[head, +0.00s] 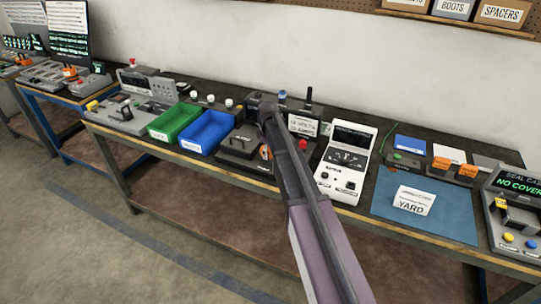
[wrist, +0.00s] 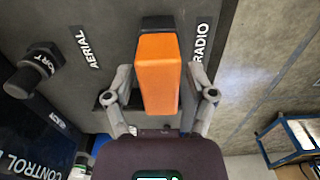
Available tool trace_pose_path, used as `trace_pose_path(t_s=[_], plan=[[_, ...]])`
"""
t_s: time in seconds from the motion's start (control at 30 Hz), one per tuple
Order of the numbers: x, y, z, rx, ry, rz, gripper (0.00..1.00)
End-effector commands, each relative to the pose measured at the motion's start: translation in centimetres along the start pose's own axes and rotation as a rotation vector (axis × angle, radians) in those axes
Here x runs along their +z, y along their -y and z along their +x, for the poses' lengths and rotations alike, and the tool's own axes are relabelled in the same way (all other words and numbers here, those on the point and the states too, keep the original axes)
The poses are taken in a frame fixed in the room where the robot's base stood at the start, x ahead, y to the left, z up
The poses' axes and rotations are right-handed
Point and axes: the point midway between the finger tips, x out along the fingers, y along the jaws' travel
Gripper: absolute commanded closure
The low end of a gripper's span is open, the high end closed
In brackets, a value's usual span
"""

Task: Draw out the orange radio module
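The orange radio module (wrist: 158,75) is in the middle of the wrist view. It is a block with a dark far end, standing out from a dark grey panel (wrist: 105,22) beside the label RADIO. My gripper (wrist: 160,76) is open, with one finger on each side of the module. A narrow gap shows between each finger and the orange sides, so it does not appear to touch. In the head view my arm covers the gripper, and an orange patch (head: 265,152) shows beside the arm; I cannot tell if it is the module.
A dark port knob (wrist: 33,70) and an AERIAL label are left of the module. On the bench, a blue bin (head: 207,132) and a green bin (head: 175,122) are left of my arm. A white tester (head: 345,160) and a blue YARD mat (head: 450,212) are right.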

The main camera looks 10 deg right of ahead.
Motion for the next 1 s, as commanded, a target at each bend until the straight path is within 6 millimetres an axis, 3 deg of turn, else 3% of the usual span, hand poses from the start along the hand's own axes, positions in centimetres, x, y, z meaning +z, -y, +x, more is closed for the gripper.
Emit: trace_pose_path(t_s=[0.03, 0.17, 1.0], plan=[[0.0, 0.0, 0.0, 0.000, 0.000, 0.000, 0.62], [0.0, 0.0, 0.0, 0.000, 0.000, 0.000, 1.00], [0.0, 0.0, -1.7, 0.000, 0.000, 0.000, 1.00]])
